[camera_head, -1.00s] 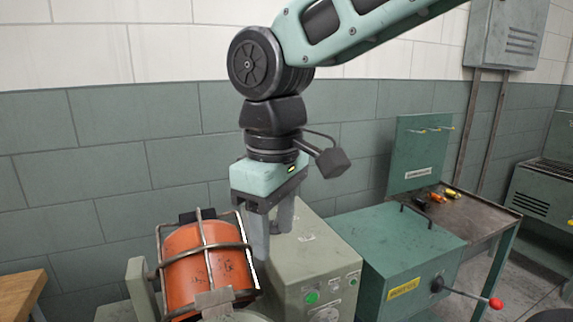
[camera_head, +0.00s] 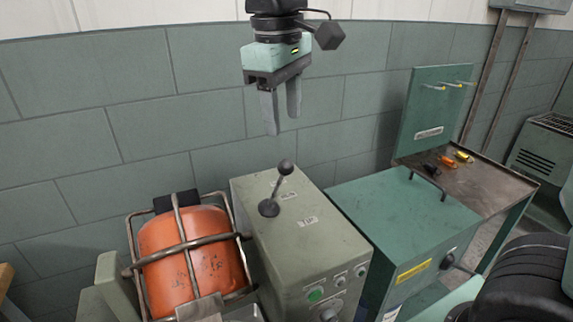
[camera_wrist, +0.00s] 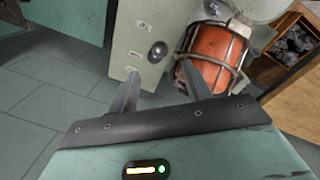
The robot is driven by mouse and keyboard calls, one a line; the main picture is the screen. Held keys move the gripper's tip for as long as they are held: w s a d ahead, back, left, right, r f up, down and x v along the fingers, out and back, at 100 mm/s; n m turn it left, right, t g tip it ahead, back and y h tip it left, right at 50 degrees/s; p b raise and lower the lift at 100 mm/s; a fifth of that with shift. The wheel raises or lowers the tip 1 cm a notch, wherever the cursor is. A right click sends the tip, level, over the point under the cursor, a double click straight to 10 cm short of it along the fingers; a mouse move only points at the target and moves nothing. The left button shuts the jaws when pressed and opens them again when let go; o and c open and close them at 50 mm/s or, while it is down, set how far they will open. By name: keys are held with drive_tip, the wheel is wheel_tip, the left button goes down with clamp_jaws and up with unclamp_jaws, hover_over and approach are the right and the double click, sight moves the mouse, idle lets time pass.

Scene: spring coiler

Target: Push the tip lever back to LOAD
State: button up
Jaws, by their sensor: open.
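The tip lever (camera_head: 281,184) is a short metal rod with a black ball knob, standing on a round dark base on top of a grey-green control box (camera_head: 325,246). It leans up and to the right in the head view. Two small labels lie on the box top beside it; the nearer one (camera_head: 306,221) seems to read TIP. My gripper (camera_head: 282,122) hangs above and behind the box with its fingers pointing down, open, empty and apart from the lever. In the wrist view the black knob (camera_wrist: 158,50) shows beyond the open fingers.
An orange caged drum (camera_head: 187,251) sits left of the box. A green machine (camera_head: 390,215) stands close on its right, with a bench (camera_head: 487,188) holding small coloured tools beyond. The tiled wall is behind.

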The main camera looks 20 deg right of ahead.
sight(286, 160)
drive_tip(key=f, duration=0.7)
drive_tip(key=d+f, duration=0.1)
drive_tip(key=f, duration=0.3)
drive_tip(key=shift+w+f, duration=0.15)
drive_tip(key=shift+w, duration=0.15)
drive_tip(key=shift+c, duration=0.3)
clamp_jaws()
